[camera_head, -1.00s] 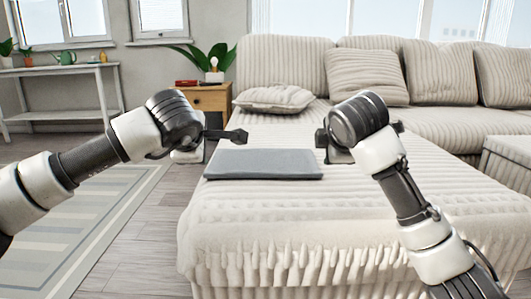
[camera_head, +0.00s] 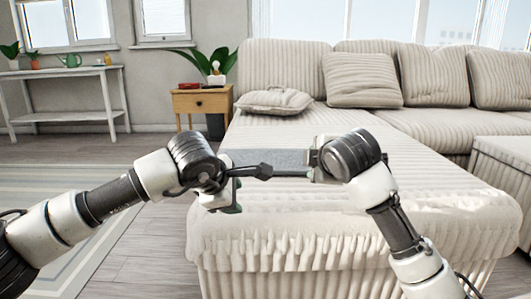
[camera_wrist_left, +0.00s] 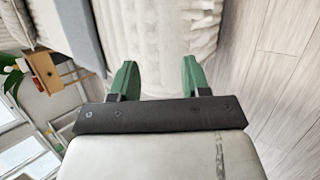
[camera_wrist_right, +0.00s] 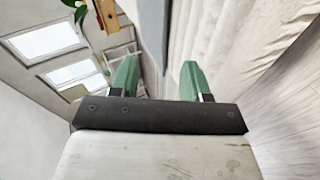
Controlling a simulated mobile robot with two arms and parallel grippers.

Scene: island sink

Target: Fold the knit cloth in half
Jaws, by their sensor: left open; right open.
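The knit cloth (camera_head: 272,157) is a flat grey-blue piece lying on the chaise of the sofa. My wrists and a dark bar hide much of it in the head view. It also shows as a grey band at upper left in the left wrist view (camera_wrist_left: 80,30) and at the top in the right wrist view (camera_wrist_right: 153,28). My left gripper (camera_wrist_left: 158,78) has its green fingers apart and empty, near the cloth's front left side. My right gripper (camera_wrist_right: 158,80) is also open and empty, near the cloth's right side; its fingertips are hidden in the head view.
The cream ribbed chaise (camera_head: 400,195) has bare room in front and to the right of the cloth. A cushion (camera_head: 274,101) lies behind it. A wooden side table (camera_head: 203,103) stands at back left, and a striped rug (camera_head: 60,200) lies on the floor.

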